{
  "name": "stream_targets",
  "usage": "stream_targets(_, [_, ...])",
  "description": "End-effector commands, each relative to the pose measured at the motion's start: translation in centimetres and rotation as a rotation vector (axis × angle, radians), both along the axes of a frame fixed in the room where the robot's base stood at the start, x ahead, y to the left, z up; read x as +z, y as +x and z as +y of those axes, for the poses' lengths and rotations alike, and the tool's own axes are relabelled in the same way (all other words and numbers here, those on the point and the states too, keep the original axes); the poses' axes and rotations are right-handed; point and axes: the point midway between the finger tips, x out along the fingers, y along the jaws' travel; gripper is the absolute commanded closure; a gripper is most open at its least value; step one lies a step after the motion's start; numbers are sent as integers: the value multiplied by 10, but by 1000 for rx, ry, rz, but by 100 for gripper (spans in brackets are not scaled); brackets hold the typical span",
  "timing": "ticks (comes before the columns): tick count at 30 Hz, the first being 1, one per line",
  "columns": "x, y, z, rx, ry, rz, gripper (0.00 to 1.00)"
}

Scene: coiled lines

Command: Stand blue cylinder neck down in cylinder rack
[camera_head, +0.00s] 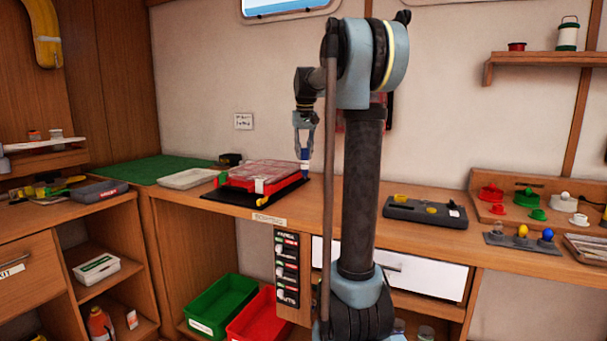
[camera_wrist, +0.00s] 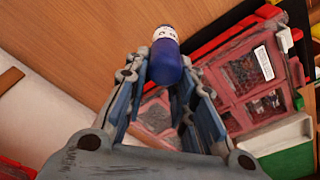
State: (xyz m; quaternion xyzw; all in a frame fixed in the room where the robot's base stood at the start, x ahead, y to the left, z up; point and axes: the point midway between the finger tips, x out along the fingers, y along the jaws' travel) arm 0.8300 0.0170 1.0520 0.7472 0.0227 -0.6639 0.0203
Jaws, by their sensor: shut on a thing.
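The blue cylinder (camera_wrist: 166,64) has a rounded blue body and a white marked end. My gripper (camera_wrist: 166,85) is shut on its blue part, with the white end pointing away from the palm. In the head view the cylinder (camera_head: 304,155) hangs roughly upright below my gripper (camera_head: 304,142), white end down, by the right rear of a red case. A low grey holder (camera_head: 506,241) on the right of the counter carries grey, yellow and blue round-topped pieces. It may be the cylinder rack; I cannot tell whether holes are free in it.
The red case (camera_head: 263,177) with a clear lid lies on a black mat. A dark grey unit (camera_head: 425,211) lies right of my arm. A wooden stand (camera_head: 488,181) with red and green pieces is behind the holder. Bare counter lies between the unit and the holder.

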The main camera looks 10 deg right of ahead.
Motion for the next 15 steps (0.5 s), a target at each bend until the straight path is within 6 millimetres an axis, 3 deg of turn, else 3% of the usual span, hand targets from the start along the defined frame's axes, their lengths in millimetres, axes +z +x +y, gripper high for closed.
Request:
stream_targets(8, [-21,0,0,0,0,0,100])
stream_targets(15, [-51,0,0,0,0,0,100])
